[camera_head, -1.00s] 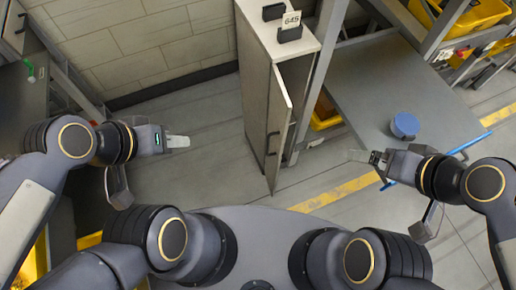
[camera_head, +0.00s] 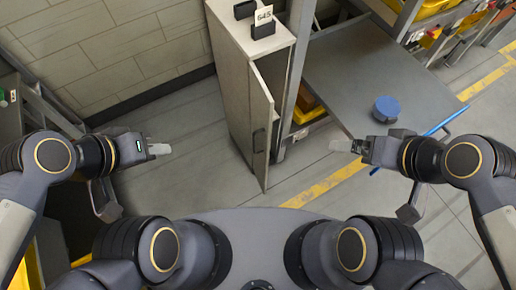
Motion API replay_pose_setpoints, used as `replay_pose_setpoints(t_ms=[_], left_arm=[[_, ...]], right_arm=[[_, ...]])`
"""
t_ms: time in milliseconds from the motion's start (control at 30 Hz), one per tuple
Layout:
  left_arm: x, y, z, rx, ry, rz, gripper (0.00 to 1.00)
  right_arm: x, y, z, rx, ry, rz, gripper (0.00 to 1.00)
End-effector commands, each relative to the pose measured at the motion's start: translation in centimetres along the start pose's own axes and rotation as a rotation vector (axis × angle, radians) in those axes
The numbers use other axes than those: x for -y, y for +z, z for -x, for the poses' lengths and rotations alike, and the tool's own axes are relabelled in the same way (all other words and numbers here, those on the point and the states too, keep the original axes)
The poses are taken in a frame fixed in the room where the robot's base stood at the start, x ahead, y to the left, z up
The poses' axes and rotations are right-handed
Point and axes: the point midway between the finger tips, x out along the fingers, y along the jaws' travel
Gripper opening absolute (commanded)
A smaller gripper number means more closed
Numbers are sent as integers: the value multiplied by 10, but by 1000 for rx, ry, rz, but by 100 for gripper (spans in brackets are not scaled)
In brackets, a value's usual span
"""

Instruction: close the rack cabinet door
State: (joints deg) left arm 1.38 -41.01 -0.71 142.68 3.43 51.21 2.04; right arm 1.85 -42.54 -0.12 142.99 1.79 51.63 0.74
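The rack cabinet (camera_head: 228,75) is a tall, pale, narrow unit standing ahead, near the middle of the head view. Its door (camera_head: 263,115) is ajar, swung out toward me on the right side, with a dark handle (camera_head: 256,141) on it. My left gripper (camera_head: 160,149) is to the left of the cabinet, over open floor and apart from the door. My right gripper (camera_head: 340,145) is to the right of the door, near the grey table's front edge, and does not touch the door. Both grippers look empty; their finger gaps are not clear.
A grey table (camera_head: 370,65) with a blue round object (camera_head: 386,109) stands right of the cabinet. Floor left of the cabinet is clear.

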Motion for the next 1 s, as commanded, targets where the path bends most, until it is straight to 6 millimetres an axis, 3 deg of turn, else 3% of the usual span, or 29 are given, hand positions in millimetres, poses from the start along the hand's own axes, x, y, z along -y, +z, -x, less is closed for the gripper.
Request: replay_pose_setpoints(t_ms=[133, 300, 500, 600, 733, 1000], left_arm=[[2, 13, -67, 106, 119, 246, 0], [3, 20, -172, 297, 222, 770, 0], [21, 27, -298, 448, 154, 1392, 0], [34, 32, -346, 468, 91, 1620, 0], [44, 36, -380, 465, 34, 1797, 0], [41, 41, -408, 461, 14, 1857, 0]], right_arm=[[-22, 24, -48, 1, 0, 0, 100], [-51, 57, -112, 1, 0, 0, 100], [-79, 88, -173, 1, 0, 0, 100], [-88, 98, -192, 1, 0, 0, 100], [-93, 103, -204, 1, 0, 0, 100], [-98, 109, -215, 0, 0, 0, 100]])
